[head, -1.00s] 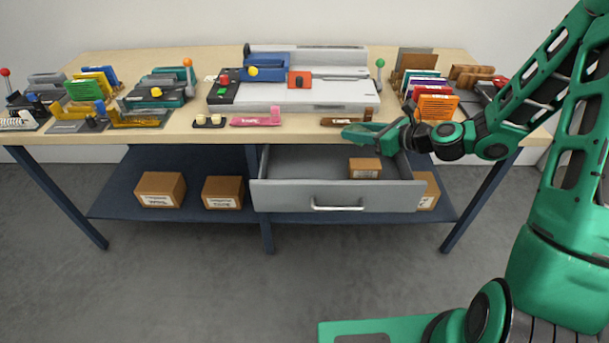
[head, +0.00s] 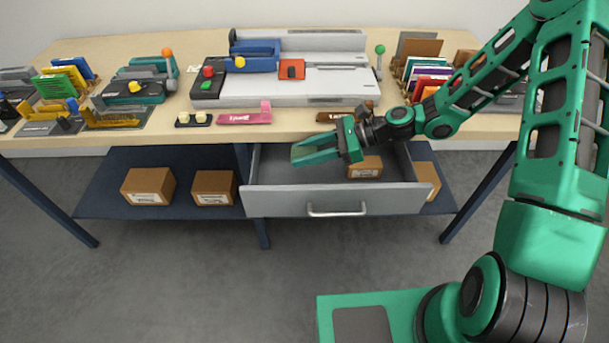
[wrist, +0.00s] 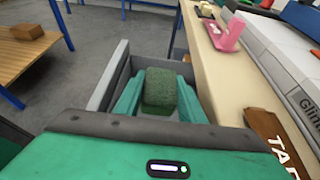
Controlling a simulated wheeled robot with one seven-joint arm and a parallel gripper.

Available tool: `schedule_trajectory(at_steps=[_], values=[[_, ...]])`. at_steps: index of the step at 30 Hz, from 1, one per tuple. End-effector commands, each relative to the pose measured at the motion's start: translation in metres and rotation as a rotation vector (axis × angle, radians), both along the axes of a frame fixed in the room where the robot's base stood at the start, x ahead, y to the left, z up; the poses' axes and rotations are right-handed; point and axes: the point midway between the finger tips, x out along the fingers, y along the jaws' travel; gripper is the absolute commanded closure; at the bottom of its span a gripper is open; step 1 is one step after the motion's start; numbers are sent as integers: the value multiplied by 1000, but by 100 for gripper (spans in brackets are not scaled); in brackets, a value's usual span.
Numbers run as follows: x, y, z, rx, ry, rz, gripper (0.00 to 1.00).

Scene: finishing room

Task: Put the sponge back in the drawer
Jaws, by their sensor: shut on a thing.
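In the wrist view a dark green sponge (wrist: 160,90) sits between the two green fingers of my gripper (wrist: 158,97), which is shut on it. The grey drawer (wrist: 104,90) shows beneath and around the fingers. In the head view the drawer (head: 275,202) is pulled open under the table, with a silver handle on its front. My gripper (head: 317,150) is over the drawer's opening, near the table's front edge. The sponge is hidden by my fingers in the head view. A small brown box (head: 366,167) with a label lies inside the drawer at the right.
The table (head: 110,130) overhangs the back of the drawer. A pink tool (head: 245,118) and a brown labelled piece (head: 335,117) lie near its front edge. Brown boxes (head: 148,186) stand on the lower shelf. The drawer's left part looks clear.

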Motion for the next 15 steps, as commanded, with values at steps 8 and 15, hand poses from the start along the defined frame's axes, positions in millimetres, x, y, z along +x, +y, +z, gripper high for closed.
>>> schedule_trajectory(at_steps=[8,15], values=[[-1,1,-46,0,1,1,87],[0,0,-60,0,1,-2,87]])
